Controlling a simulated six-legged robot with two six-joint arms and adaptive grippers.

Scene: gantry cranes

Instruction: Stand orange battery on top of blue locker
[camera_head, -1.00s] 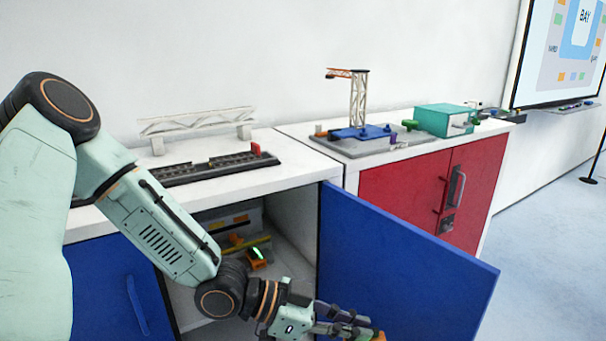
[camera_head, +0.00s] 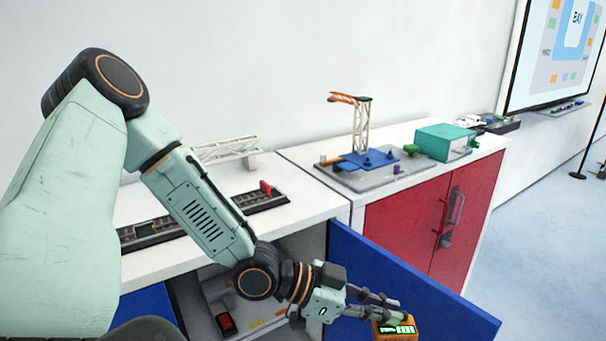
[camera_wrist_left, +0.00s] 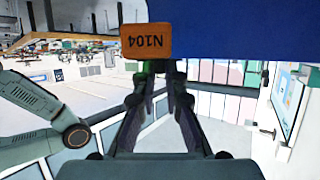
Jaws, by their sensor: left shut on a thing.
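The orange battery (camera_head: 395,329), with a lit green display, is at the fingertips of my left gripper (camera_head: 384,311) in the head view. The gripper is shut on it, in front of the open blue door (camera_head: 410,285). In the left wrist view, an orange face marked N104 (camera_wrist_left: 145,40) shows just beyond the left fingertips (camera_wrist_left: 163,76), against a blue surface. The blue locker's white top (camera_head: 310,204) is up and left of the battery. Its front (camera_head: 148,312) is partly hidden by my left arm. My right gripper is not in view.
A dark track (camera_head: 262,201) with a red block and a white truss (camera_head: 228,150) occupy the locker top. A red cabinet (camera_head: 400,222) stands right, carrying a crane model (camera_head: 360,130) and teal box (camera_head: 445,142). A red item (camera_head: 226,322) lies inside the open locker.

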